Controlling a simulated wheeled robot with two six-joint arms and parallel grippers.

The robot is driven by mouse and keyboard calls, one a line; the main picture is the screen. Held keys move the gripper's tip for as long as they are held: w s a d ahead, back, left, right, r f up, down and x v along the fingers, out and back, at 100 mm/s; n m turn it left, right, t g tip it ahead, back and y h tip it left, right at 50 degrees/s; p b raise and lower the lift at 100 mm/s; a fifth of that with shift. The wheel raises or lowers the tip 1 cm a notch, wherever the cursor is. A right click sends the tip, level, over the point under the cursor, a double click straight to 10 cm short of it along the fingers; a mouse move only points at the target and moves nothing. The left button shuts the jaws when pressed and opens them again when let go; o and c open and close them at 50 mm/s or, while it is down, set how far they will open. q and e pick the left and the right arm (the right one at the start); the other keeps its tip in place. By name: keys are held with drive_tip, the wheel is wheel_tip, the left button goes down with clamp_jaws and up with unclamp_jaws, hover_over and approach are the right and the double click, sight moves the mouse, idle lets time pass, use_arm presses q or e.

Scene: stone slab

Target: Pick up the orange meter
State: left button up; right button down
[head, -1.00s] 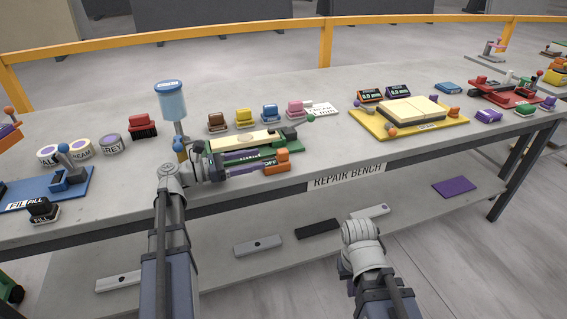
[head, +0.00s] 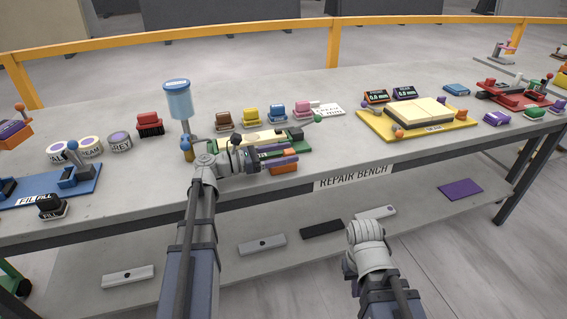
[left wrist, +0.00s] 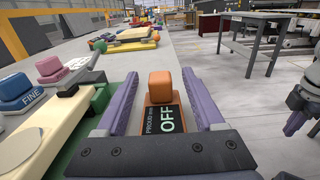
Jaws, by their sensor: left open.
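The orange meter (left wrist: 160,85) lies at the bench's front edge, its dark screen reading OFF in the left wrist view. It also shows in the head view (head: 284,169), partly hidden by my left gripper (head: 284,159). My left gripper is open, with one purple finger on each side of the meter in the left wrist view (left wrist: 162,108). Gaps show between the fingers and the meter. My right gripper is barely seen at the right edge of the left wrist view (left wrist: 298,122), one purple finger showing; its jaw opening is unclear.
A green board with a cream slab (head: 240,141) lies just behind the meter. Coloured stamp-like blocks (head: 250,115) stand behind it. A blue bottle dispenser (head: 179,102) stands to the left.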

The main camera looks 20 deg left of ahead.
use_arm(q)
clamp_jaws()
idle(0.5)
